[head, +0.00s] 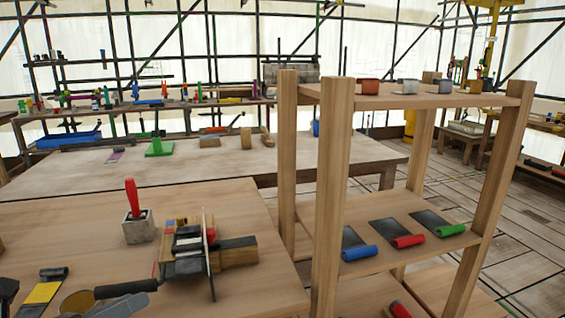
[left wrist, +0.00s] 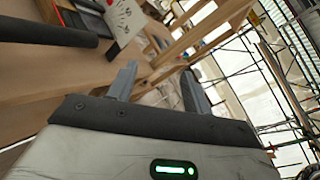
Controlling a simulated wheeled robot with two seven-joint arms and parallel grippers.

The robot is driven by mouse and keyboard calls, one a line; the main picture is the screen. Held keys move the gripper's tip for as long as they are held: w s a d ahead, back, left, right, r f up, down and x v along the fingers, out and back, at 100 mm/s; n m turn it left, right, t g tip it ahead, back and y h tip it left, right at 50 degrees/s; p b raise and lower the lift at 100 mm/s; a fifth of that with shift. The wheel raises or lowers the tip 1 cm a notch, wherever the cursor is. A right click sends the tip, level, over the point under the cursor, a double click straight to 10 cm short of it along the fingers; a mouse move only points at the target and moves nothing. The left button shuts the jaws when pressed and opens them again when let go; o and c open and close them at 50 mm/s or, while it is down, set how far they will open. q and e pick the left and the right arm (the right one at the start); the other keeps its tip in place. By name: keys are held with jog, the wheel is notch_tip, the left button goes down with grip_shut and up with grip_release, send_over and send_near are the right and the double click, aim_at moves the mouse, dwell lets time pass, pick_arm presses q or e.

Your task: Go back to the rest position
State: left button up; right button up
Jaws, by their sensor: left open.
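My left gripper (left wrist: 159,72) shows in the left wrist view, its two grey fingers apart with nothing between them. A wooden table top and a wooden post lie beyond the fingers. A dark round bar (left wrist: 45,30) and a white speckled plate (left wrist: 124,18) lie past the gripper at the upper left. In the head view I cannot clearly make out the left gripper. A dark shape stands at the lower left edge, and I cannot tell what it is. My right gripper is in neither view.
A wooden shelf rack (head: 333,180) stands at the right, holding blue (head: 360,253), red (head: 408,241) and green (head: 450,230) handled tools. On the near table (head: 90,222) are a block with a red handle (head: 133,205), a tool cluster (head: 190,245) and a black-handled trowel (head: 125,288).

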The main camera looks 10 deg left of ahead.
pick_arm(q)
jog(key=d+f+n+y, duration=0.2)
jog(key=f+n+y, duration=0.2)
jog(key=f+n, duration=0.65)
jog(key=d+f+n+y, duration=0.3)
jog(key=f+n, duration=0.2)
jog(key=n, duration=1.1)
jog(key=s+d+f+n+g+h, duration=0.2)
jog(key=s+d+f+n+g, duration=0.2)
jog(key=d+f, duration=0.5)
jog(key=shift+s+d+f+n+h, duration=0.35)
jog(key=shift+s+d+n, duration=0.3)
jog(key=shift+n, duration=0.3)
